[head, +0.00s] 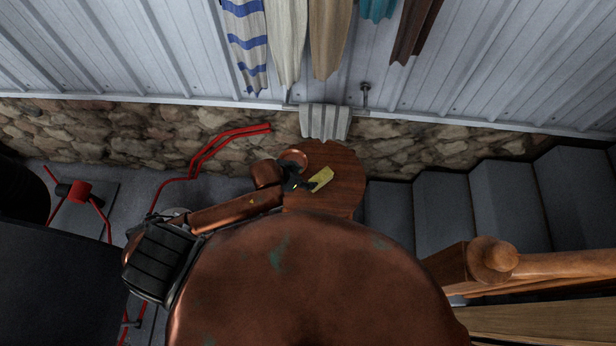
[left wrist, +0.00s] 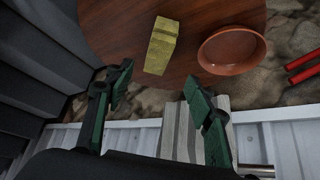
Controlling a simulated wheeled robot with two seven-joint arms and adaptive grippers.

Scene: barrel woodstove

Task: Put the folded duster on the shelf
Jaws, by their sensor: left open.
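The folded duster (head: 321,179) is a small yellow block-like bundle lying on a round dark wooden top (head: 345,203). It also shows in the left wrist view (left wrist: 161,45), ahead of the fingers and apart from them there. My left gripper (head: 303,184) is just left of the duster in the head view. In the left wrist view its two green-padded fingers (left wrist: 158,76) are spread with nothing between them. My right gripper is not in view. I cannot tell which surface is the shelf.
A round terracotta dish (left wrist: 232,49) sits on the wooden top beside the duster. A pale cloth (head: 325,122) hangs at the stone wall behind. Hanging cloths (head: 330,35) are above. Grey steps (head: 450,207) and a wooden rail (head: 560,263) lie right; red bars (head: 180,180) lie left.

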